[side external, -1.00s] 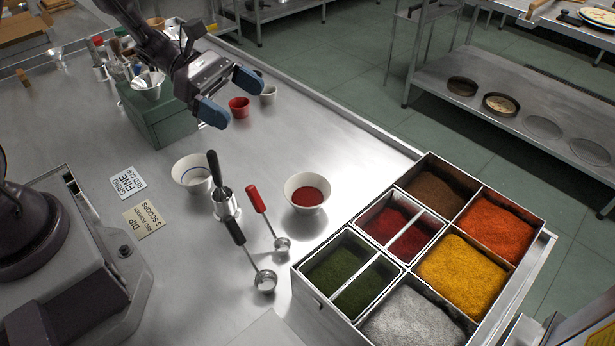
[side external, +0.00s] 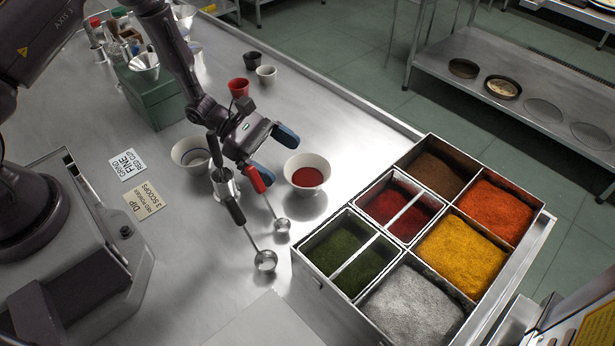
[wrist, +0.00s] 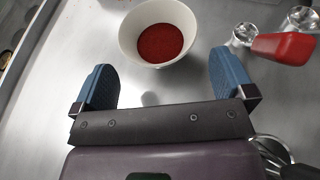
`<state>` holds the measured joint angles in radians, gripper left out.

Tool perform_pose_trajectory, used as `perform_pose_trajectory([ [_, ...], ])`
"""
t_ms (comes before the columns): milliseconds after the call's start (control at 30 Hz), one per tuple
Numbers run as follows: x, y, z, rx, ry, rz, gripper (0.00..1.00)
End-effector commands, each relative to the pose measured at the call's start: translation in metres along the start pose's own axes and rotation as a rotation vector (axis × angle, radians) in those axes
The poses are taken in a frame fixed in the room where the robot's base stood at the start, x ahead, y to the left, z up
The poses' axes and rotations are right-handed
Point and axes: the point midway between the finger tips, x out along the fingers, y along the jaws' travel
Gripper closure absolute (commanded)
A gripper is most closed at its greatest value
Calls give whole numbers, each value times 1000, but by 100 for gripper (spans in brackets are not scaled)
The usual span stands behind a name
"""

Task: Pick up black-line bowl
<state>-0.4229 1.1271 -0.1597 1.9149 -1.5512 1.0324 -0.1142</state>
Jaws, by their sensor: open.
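My gripper (side external: 274,156) is open and empty, with blue fingers pointing toward the red-powder bowl. I cannot tell whether a finger touches it. The gripper also shows in the wrist view (wrist: 161,66).
A red-handled scoop (side external: 282,226) and a black-handled scoop (side external: 265,260) lie close to my gripper. A spice tray (side external: 318,285) fills the right. Small cups, including a red cup (side external: 238,88), stand at the back.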

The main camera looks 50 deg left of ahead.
Motion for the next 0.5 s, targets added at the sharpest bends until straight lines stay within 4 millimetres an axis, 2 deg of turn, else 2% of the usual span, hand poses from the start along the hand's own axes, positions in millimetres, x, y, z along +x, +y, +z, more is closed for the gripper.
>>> perform_pose_trajectory([
  [167,12,0,1,0,-1,-2,0],
  [400,48,1,4,0,-1,-3,0],
  [500,56,2,4,-1,-1,-1,0],
])
